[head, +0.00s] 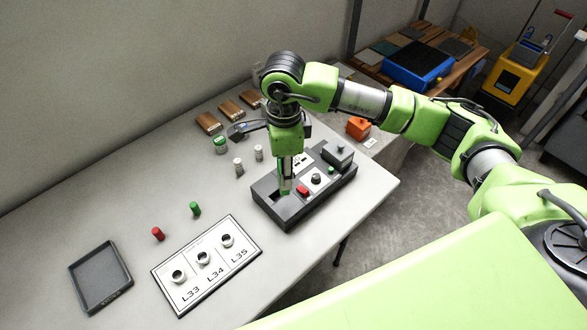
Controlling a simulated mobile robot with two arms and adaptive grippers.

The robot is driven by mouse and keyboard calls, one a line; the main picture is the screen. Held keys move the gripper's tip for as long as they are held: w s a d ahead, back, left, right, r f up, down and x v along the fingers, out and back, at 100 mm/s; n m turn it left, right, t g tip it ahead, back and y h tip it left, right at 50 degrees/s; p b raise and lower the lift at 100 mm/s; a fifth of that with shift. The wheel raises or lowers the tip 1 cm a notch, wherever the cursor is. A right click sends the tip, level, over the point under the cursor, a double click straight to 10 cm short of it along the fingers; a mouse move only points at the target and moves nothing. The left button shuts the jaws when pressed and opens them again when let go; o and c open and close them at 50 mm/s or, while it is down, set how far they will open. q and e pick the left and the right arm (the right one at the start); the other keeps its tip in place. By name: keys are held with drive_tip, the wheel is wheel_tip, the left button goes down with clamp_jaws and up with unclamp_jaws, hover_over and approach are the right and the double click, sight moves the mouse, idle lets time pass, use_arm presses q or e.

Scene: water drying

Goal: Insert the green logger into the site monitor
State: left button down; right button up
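The site monitor (313,204) is a dark box on the table, with a slot at its left end, a red part, a round knob and a raised block on top. My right gripper (286,184) points straight down over the slot end of the monitor. Its fingers look close together around a small green piece, which appears to be the green logger (285,191). The piece is at or just over the slot; how deep it sits is hidden. A separate green cylinder (195,209) stands on the table near a red cylinder (158,234). My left gripper is out of view.
A white board (188,291) with round holders marked L33, L34 and L35 lies in front, beside an empty dark tray (78,275). Small white bottles (239,166), a green-topped jar (220,145) and wooden blocks (208,122) stand behind. An orange box (358,127) is at the back right.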

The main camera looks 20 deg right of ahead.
drive_tip(key=w+f+m, duration=0.1)
drive_tip(key=m, duration=0.2)
drive_tip(key=f+m, duration=0.2)
drive_tip(key=m, duration=0.1)
drive_tip(key=w+f+m, duration=0.1)
drive_tip(key=f+m, duration=0.1)
drive_tip(key=m, duration=0.1)
drive_tip(key=shift+w+a+f+m, duration=0.25)
drive_tip(key=shift+w+a+m, duration=0.05)
drive_tip(key=shift+w, duration=0.05)
drive_tip(key=shift+w+f+m, duration=0.2)
drive_tip(key=shift+f+m, duration=0.4)
drive_tip(key=shift+m, duration=0.4)
drive_tip(key=shift+f+b, duration=1.7)
drive_tip(key=shift+f, duration=0.15)
drive_tip(key=o, duration=1.2)
drive_tip(key=shift+c, duration=0.2)
drive_tip(key=shift+o, duration=0.3)
